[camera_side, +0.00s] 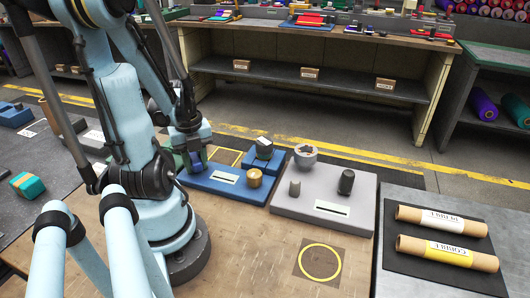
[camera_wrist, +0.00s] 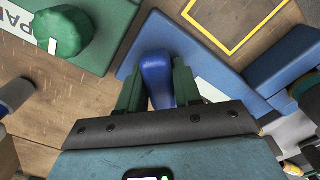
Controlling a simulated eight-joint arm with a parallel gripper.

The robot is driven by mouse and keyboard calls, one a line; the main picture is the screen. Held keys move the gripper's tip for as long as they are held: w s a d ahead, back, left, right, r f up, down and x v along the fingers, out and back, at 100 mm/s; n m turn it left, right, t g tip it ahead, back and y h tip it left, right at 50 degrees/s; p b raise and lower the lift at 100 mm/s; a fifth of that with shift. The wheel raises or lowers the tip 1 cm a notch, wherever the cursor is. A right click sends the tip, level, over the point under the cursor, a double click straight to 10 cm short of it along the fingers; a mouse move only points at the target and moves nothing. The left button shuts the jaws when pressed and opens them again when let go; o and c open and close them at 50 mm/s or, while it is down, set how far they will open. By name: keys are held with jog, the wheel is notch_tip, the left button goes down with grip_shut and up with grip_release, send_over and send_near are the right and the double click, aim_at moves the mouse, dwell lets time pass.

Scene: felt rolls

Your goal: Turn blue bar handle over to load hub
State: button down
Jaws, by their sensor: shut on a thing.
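In the wrist view the blue bar handle (camera_wrist: 157,74) stands between the two dark green fingers of my gripper (camera_wrist: 158,90), which is shut on it. A blue base plate (camera_wrist: 140,36) lies behind it. In the side view my gripper (camera_side: 194,160) is at the left end of the blue base plate (camera_side: 230,194), and the handle is mostly hidden by my gripper there. A brass knob (camera_side: 254,178) stands on the plate's right part. I cannot tell which part is the load hub.
A blue block with a dark piece (camera_side: 264,148) sits behind the plate. A grey plate (camera_side: 290,207) with several grey and dark parts adjoins on the right. In the wrist view a green rounded part (camera_wrist: 62,32) stands at left. The yellow circle mat (camera_side: 304,278) is empty.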

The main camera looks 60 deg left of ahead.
jog(key=c, duration=1)
grip_release()
jog(key=n, duration=0.4)
jog(key=shift+n, duration=1)
jog(key=n, duration=0.3)
jog(key=shift+n, duration=1.5)
